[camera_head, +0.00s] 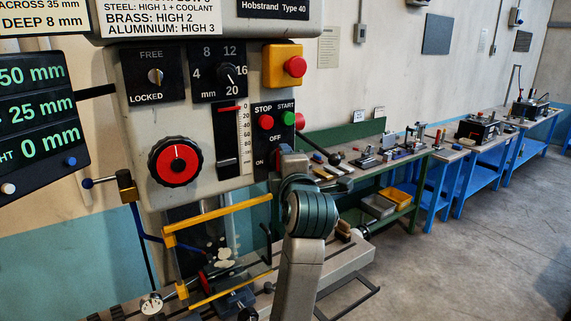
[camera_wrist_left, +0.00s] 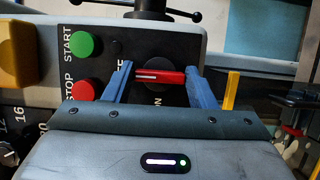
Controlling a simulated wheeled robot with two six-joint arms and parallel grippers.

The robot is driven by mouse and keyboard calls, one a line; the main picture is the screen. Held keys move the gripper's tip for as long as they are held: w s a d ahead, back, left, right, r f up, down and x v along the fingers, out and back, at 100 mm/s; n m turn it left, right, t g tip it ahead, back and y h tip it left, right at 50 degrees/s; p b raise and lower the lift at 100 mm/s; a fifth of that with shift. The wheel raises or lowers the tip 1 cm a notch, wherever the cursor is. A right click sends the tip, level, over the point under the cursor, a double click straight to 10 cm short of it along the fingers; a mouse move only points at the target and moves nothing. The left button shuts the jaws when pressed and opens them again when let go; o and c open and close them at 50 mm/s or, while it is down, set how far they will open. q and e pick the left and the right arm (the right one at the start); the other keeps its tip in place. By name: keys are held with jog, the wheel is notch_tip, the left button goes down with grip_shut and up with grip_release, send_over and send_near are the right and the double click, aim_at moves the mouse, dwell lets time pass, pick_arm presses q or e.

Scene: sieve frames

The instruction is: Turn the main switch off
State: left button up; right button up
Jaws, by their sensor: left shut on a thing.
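The main switch is a black round dial with a red handle (camera_wrist_left: 160,76) in the left wrist view. The handle carries a white line on its half toward the OFF label, and it lies lengthwise toward OFF. The ON label is at the dial's side. My left gripper (camera_wrist_left: 159,80) has its two blue fingers at the two ends of the handle and is shut on it. In the head view my left gripper (camera_head: 284,156) covers the switch at the lower right of the machine panel. The OFF and ON labels show beside it. My right gripper is not in view.
The red STOP button (camera_head: 266,122) and green START button (camera_head: 288,118) sit close above the switch. A yellow box with a red emergency knob (camera_head: 295,66) is higher up. A yellow guard bar (camera_head: 222,220) is below. Benches with tools stand at the right; the floor there is clear.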

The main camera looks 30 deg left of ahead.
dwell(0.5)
pick_arm(q)
jog(key=o, duration=1)
jog(key=shift+w+f, duration=0.1)
